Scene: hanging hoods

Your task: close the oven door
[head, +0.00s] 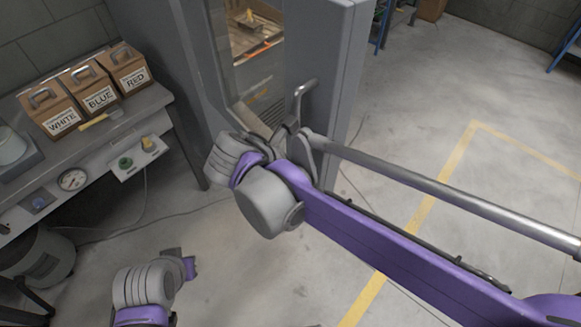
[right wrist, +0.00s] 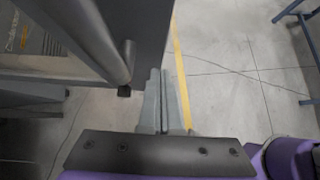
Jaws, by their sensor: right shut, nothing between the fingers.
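The grey oven (head: 185,50) stands at the top middle of the head view. Its tall grey door (head: 325,60) shows a glass pane and a bent metal handle (head: 303,92); how far it stands open is hard to tell. In the right wrist view the handle (right wrist: 92,35) is close up, left of my fingers. My right gripper (right wrist: 163,100) is shut and empty, just beside the handle's lower end and the door's edge; contact is unclear. In the head view my wrist partly hides it. My left gripper (head: 188,264) is low at the left, away from the oven, its fingers unclear.
A bench (head: 150,103) at the left carries boxes labelled WHITE (head: 55,108), BLUE (head: 95,85) and RED (head: 125,68). A control box (head: 140,158) and a gauge (head: 72,179) are at its front. The floor right of the oven is open, with a yellow line (head: 440,185).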

